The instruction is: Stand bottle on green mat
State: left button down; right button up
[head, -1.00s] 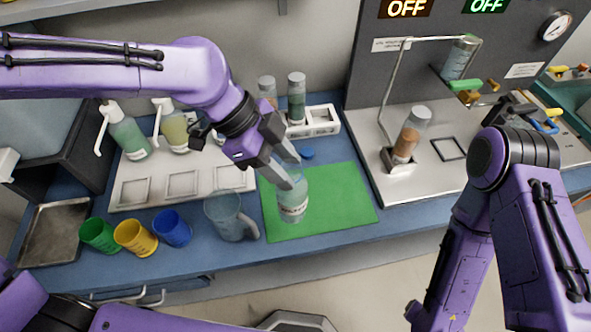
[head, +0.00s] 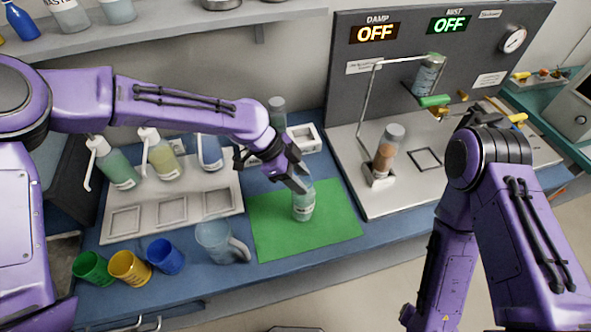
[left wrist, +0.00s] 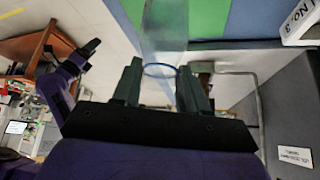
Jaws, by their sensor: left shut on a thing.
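A clear, pale blue-green bottle (head: 303,206) with a light label is upright in my left gripper (head: 300,184). The gripper is shut on its upper part, which the fingers partly hide. The bottle overlaps the middle of the green mat (head: 280,238) in the head view; I cannot tell whether its base touches the mat. In the left wrist view the see-through bottle (left wrist: 165,32) lies between the fingers (left wrist: 160,88), with a strip of mat (left wrist: 208,18) beyond. My right arm stands at the right of the head view; its jaws cannot be made out.
A clear jug (head: 214,243) stands just left of the mat. Blue (head: 166,257), yellow (head: 129,268) and green (head: 91,270) cups lie further left. A white rack (head: 303,138) is behind. A brown-filled bottle (head: 388,150) stands on the panel base to the right.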

pick_arm(q)
jog(key=shift+f+p, duration=0.35)
jog(key=shift+f, duration=0.55)
pick_arm(e)
jog(key=shift+r, duration=0.6)
pick_arm(q)
jog(key=shift+f, duration=0.1)
jog(key=c, duration=0.6)
grip_release()
jog(key=shift+a+r+b, duration=0.2)
jog(key=shift+r+b, duration=0.1)
jog(key=shift+r, duration=0.05)
jog(key=b+v, duration=0.2)
jog(key=v, duration=0.9)
jog(key=shift+r+b, duration=0.2)
jog(key=shift+b, duration=0.15)
pick_arm(e)
notch_tip(320, 180, down, 3)
jog(key=shift+f, duration=0.1)
